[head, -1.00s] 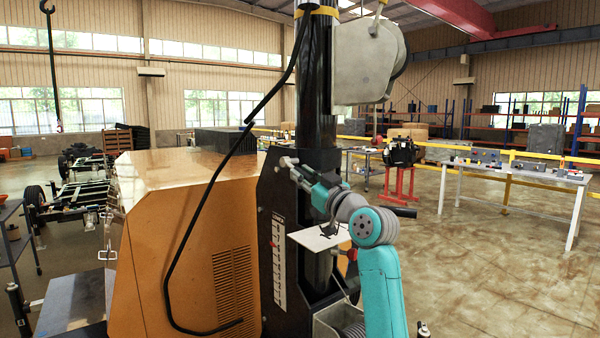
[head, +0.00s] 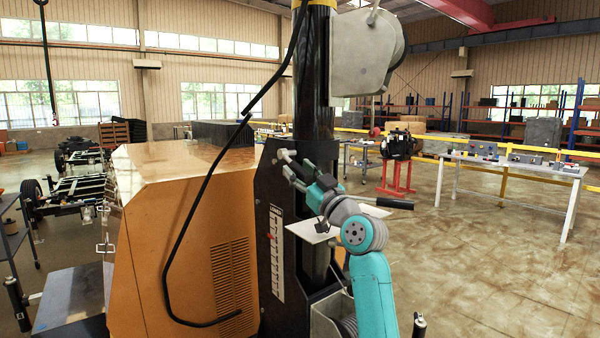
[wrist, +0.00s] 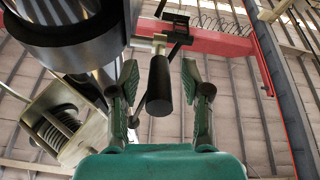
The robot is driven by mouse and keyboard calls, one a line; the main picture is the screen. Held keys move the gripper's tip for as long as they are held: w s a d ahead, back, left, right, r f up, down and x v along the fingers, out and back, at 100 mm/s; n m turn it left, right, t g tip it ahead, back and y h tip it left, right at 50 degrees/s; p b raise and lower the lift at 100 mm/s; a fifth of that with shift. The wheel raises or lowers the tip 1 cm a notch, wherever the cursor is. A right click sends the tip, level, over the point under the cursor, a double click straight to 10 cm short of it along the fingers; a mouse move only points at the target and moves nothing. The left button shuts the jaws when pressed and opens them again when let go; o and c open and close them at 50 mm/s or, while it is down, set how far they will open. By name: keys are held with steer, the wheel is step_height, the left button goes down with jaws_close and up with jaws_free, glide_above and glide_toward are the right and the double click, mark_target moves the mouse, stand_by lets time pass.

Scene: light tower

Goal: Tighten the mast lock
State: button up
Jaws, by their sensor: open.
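The mast lock's pale handle (head: 286,155) sticks out of the black mast base, left of the mast (head: 314,90), in the head view. My gripper (head: 296,171) is close beside it, fingers pointing to it. In the wrist view a dark cylindrical handle with a pale metal collar, which looks like the mast lock (wrist: 159,85), lies between the fingers of my open gripper (wrist: 160,75).
A tan generator housing (head: 185,240) stands left of the mast, with a black cable (head: 206,195) hanging over it. A lamp head (head: 367,55) is above my arm. A black crank grip (head: 394,203) juts out right of my wrist. Open floor lies to the right.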

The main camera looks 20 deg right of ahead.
steer(key=v, duration=1.2)
steer(key=shift+r, duration=0.25)
steer(key=c, duration=0.5)
steer(key=s+r, duration=0.1)
steer(key=r, duration=0.1)
steer(key=s+r+g+h, duration=0.1)
steer(key=r, duration=0.2)
steer(key=s+r+g, duration=0.1)
steer(key=r, duration=0.1)
steer(key=shift+s+a+r, duration=0.25)
steer(key=shift+a+r, duration=0.1)
steer(key=shift+r, duration=0.05)
jaws_close()
steer(key=r+h, duration=0.1)
steer(key=r, duration=0.1)
glide_above(307, 175)
steer(key=s, duration=0.2)
steer(key=shift+m, duration=0.3)
steer(key=shift+w+f, duration=0.35)
steer(key=shift+f, duration=0.3)
steer(key=shift+w+f, duration=0.3)
steer(key=shift+f, duration=0.3)
steer(key=shift+w+f, duration=0.35)
steer(key=shift+f, duration=0.3)
